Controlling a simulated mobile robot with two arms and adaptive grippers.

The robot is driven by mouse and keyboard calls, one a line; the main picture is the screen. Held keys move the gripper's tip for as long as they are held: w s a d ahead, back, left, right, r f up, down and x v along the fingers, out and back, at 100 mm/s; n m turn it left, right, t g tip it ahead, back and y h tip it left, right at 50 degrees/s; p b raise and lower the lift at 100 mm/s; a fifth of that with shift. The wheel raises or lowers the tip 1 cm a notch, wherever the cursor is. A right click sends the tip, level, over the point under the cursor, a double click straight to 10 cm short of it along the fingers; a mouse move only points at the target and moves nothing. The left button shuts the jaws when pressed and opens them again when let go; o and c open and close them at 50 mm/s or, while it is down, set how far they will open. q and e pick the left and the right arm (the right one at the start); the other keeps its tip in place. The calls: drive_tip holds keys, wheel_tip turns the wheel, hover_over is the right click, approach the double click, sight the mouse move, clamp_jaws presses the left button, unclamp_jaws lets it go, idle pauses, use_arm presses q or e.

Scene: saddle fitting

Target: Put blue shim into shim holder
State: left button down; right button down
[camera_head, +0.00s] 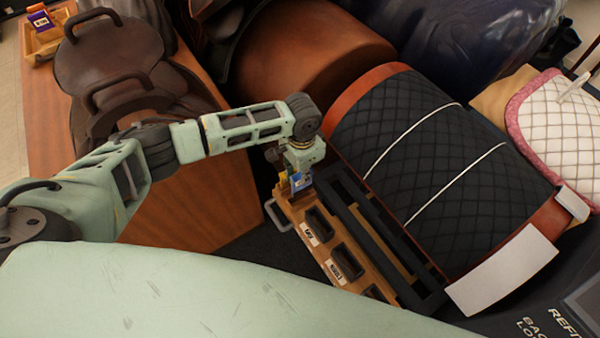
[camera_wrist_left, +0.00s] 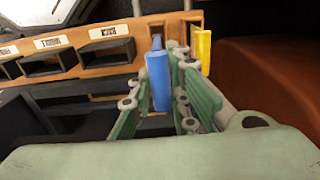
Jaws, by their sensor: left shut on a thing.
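The blue shim (camera_wrist_left: 158,80) is upright between the green fingers of my left gripper (camera_wrist_left: 165,112) in the left wrist view. It also shows in the head view (camera_head: 301,181), just below the gripper (camera_head: 298,172). My left gripper is shut on it, at the far end of the wooden shim holder (camera_head: 324,246). In the wrist view the shim overlaps the front of the holder (camera_wrist_left: 122,70). I cannot tell whether its lower end is inside a slot. The holder has labelled dark slots. My right gripper is not in view.
A yellow shim (camera_wrist_left: 202,48) stands at the holder's end, close beside the gripper. A dark quilted pad (camera_head: 430,160) lies on a saddle stand to the right. A wooden cabinet (camera_head: 190,205) with a brown saddle (camera_head: 110,65) stands left. A small tray (camera_head: 40,48) sits top left.

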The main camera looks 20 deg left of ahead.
sight(301, 185)
use_arm(q)
drive_tip(key=shift+f+b, duration=2.15)
drive_tip(key=shift+b, duration=0.1)
drive_tip(key=shift+f, duration=1.15)
drive_tip(key=c, duration=1.6)
unclamp_jaws()
drive_tip(key=shift+r, duration=0.15)
wheel_tip(301, 185, up, 12)
drive_tip(key=shift+f, duration=0.1)
